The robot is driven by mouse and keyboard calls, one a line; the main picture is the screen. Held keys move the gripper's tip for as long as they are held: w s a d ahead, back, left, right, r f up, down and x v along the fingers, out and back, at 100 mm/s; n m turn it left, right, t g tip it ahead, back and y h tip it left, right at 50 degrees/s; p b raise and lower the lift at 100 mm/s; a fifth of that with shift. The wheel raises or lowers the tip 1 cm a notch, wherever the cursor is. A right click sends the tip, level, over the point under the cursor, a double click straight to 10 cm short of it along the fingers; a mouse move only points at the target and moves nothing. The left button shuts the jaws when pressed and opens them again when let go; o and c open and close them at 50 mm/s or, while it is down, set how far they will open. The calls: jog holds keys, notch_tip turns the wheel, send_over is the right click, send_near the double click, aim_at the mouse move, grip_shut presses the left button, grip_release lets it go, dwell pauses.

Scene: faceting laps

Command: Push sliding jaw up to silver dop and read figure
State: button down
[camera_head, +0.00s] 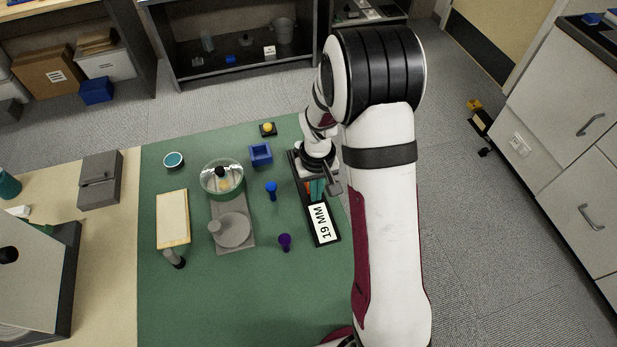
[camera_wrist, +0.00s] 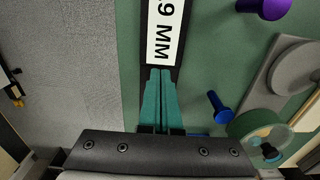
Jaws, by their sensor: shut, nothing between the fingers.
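My gripper (camera_head: 316,190) is over the black gauge (camera_head: 331,241) at the right of the green mat. In the wrist view its two teal fingers (camera_wrist: 160,88) are together and empty, tips by the white label (camera_wrist: 165,32). The label (camera_head: 322,223) reads "19 MM" in the head view; the wrist view cuts off its start. A small orange part (camera_head: 308,187) shows beside the fingers and a grey piece (camera_head: 334,187) juts out to their right. I cannot tell which part is the sliding jaw. My wrist hides the gauge's far end, and I cannot make out a silver dop there.
A blue dop (camera_head: 271,187) and a purple dop (camera_head: 285,241) stand left of the gauge. The mat's near part is clear.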

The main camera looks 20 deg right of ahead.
jog(key=shift+w, duration=1)
jog(key=shift+s, duration=0.7)
notch_tip(320, 180, up, 7)
